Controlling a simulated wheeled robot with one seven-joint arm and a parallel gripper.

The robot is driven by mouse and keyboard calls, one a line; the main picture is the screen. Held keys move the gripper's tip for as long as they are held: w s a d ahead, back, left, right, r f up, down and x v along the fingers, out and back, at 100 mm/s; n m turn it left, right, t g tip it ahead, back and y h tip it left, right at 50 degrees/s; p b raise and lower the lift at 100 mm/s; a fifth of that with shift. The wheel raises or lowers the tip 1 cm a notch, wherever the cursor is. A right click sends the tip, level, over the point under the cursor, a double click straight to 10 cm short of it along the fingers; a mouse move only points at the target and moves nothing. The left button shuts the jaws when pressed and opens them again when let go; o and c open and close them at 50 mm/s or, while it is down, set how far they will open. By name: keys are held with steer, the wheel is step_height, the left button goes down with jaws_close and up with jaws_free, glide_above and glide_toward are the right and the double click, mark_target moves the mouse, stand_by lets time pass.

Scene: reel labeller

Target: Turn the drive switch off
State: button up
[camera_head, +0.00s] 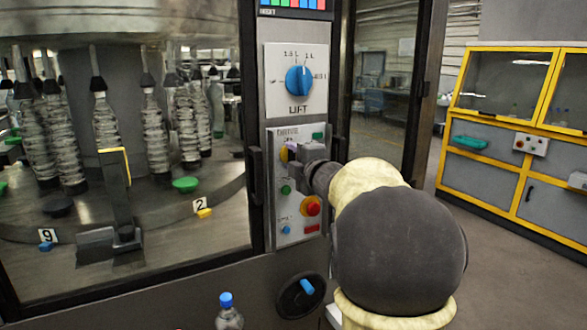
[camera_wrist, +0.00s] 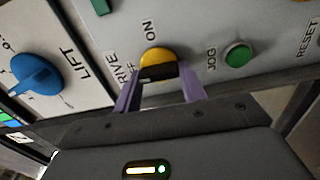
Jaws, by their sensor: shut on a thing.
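The drive switch (camera_wrist: 156,56) is a round yellow knob with a dark bar across it, on the grey control panel. The words DRIVE, partly cut by my finger, and ON are printed beside it in the wrist view. My gripper (camera_wrist: 160,76) is shut on the switch, with one purple finger on each side of it. In the head view my gripper (camera_head: 291,153) reaches the panel from the right and hides most of the switch. A yellow edge of the switch (camera_head: 284,154) still shows there. I cannot tell for sure which position the switch points to.
The blue LIFT knob (camera_head: 299,80) is above the switch. The green JOG button (camera_wrist: 238,54) and a red stop button (camera_head: 312,206) are below it. A dark handle (camera_head: 254,175) and a glass window with bottles stand left. A handwheel (camera_head: 302,295) is low on the machine.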

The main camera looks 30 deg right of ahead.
steer(key=shift+f+n, duration=0.1)
steer(key=shift+n, duration=0.2)
steer(key=o, duration=1)
steer(key=shift+a, duration=0.1)
steer(key=s, duration=0.5)
steer(key=s+b, duration=0.1)
steer(key=s, duration=1.1)
steer(key=shift+s+d, duration=0.2)
steer(key=shift+d, duration=0.15)
